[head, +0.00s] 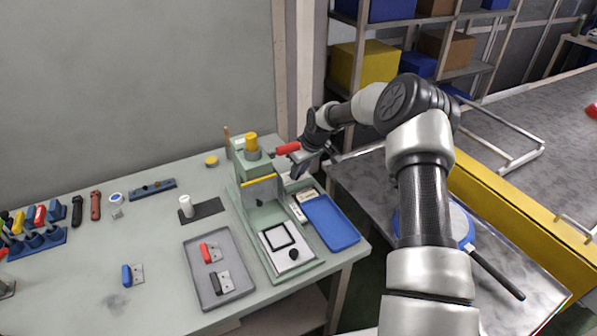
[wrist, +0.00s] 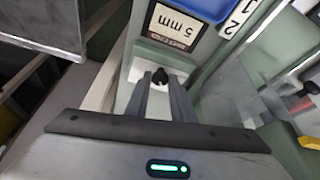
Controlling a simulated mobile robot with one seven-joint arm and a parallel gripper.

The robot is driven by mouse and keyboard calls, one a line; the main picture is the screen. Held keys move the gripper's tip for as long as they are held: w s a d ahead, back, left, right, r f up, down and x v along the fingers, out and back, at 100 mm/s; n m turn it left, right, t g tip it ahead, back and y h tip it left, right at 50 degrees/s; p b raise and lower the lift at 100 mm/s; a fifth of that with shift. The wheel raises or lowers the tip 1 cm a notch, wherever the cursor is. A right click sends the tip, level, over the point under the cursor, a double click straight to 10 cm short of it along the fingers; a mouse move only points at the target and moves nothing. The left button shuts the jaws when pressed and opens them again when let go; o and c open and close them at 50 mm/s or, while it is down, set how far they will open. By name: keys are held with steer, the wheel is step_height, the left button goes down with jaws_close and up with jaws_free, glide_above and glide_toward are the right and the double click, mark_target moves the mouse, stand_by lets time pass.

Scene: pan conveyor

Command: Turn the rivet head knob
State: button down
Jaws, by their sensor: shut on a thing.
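The green press (head: 243,188) stands at the back right of the bench. It has a yellow cap (head: 252,146) on top and a red handle (head: 287,148) reaching right. My gripper (head: 296,172) is at the press's right side, below the red handle. In the wrist view, a small black knob (wrist: 160,75) sits between the fingertips of my gripper (wrist: 160,84), in front of a light plate. The fingers are closed on this knob, which looks like the rivet head knob. In the head view the knob is hidden by my gripper.
A blue tray (head: 330,222) lies right of the press. A "5 mm" label (wrist: 177,27) is just beyond the knob. A clear panel (wrist: 240,98) stands close on the right in the wrist view. A grey tray (head: 204,296) holds red and black pieces.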

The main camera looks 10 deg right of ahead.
steer(key=n+b, duration=0.1)
steer(key=n, duration=0.1)
steer(key=n+g+y+b, duration=0.1)
steer(key=n, duration=0.1)
steer(key=n+b, duration=0.1)
steer(key=shift+w+d+f+n+y, duration=0.2)
steer(key=shift+w+n+y, duration=0.1)
steer(key=shift+n+y, duration=0.1)
steer(key=n+g+b, duration=0.1)
steer(key=n, duration=0.1)
steer(key=n+g, duration=0.1)
steer(key=n, duration=0.1)
steer(key=shift+w+d+r+n+b, duration=0.1)
steer(key=shift+w+r+n+b, duration=0.1)
steer(key=shift+n+b, duration=0.2)
steer(key=shift+y, duration=0.3)
steer(key=c, duration=1.5)
jaws_free()
steer(key=shift+c, duration=0.2)
steer(key=w+p+v, duration=0.1)
steer(key=p+v, duration=1.3)
steer(key=v, duration=0.3)
steer(key=shift+s+r+p, duration=0.2)
steer(key=shift+r+p, duration=0.1)
steer(key=shift+p, duration=0.05)
